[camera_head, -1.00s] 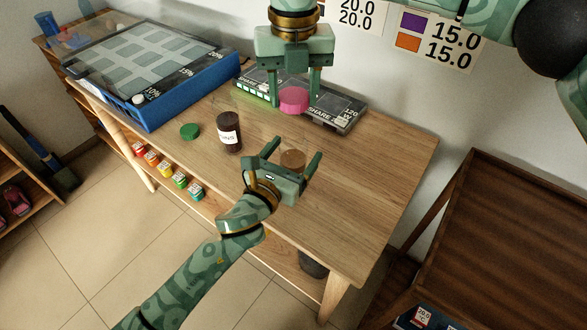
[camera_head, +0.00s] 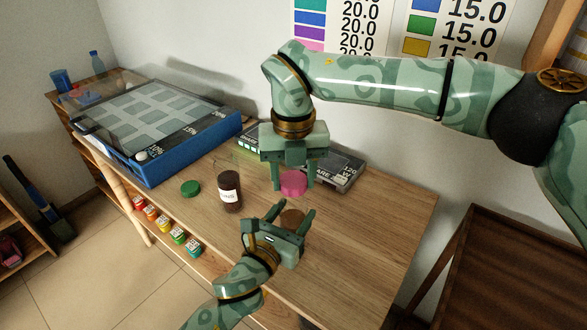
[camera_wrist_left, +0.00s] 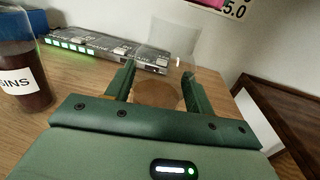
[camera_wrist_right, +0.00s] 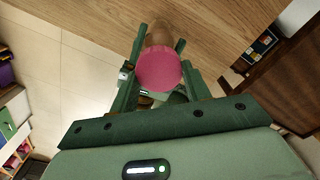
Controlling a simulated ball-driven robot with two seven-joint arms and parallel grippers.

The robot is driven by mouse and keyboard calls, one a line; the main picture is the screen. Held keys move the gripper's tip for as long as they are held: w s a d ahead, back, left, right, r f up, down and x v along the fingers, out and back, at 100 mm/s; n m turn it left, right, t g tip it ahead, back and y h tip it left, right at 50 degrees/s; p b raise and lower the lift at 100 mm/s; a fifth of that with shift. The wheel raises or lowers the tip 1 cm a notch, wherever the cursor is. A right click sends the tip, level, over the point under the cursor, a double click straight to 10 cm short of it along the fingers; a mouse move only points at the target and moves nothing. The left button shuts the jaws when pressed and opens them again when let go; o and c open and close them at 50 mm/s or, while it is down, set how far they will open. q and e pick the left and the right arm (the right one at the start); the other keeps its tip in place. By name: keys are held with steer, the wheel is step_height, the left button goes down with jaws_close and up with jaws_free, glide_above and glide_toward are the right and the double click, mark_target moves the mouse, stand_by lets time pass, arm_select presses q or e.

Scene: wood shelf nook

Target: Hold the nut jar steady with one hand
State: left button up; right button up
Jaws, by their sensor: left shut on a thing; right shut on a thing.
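The nut jar is clear with brown contents (camera_head: 292,218); it stands on the table between the fingers of my left gripper (camera_head: 294,211), which is shut on it. In the left wrist view the brown contents (camera_wrist_left: 157,94) sit between the fingers, with clear walls rising above. My right gripper (camera_head: 293,187) points down above the jar and is shut on a pink lid (camera_head: 293,182). No lid shows on the jar in the left wrist view. Whether lid and rim touch is hard to tell.
A dark raisin jar (camera_head: 229,193) stands left of my left gripper, with a green lid (camera_head: 190,188) beside it. A grey device (camera_head: 343,170) lies behind. A blue case (camera_head: 165,155) is at the back left. The table's right part (camera_head: 385,220) is clear.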

mark_target(292, 177)
stand_by(0.4)
steer(key=shift+f, duration=0.9)
steer(key=shift+f, duration=0.55)
steer(key=m, duration=0.6)
steer(key=shift+a+m, duration=0.15)
steer(key=shift+m, duration=0.15)
steer(key=m, duration=0.6)
steer(key=shift+w+a, duration=0.1)
steer(key=shift+w, duration=0.05)
steer(key=m, duration=0.3)
steer(key=shift+w, duration=0.1)
steer(key=m, duration=0.6)
steer(key=shift+w+m, duration=0.1)
steer(key=shift+m, duration=0.2)
steer(key=m, duration=0.5)
steer(key=shift+w+f, duration=0.1)
steer(key=m, duration=0.3)
steer(key=shift+w, duration=0.1)
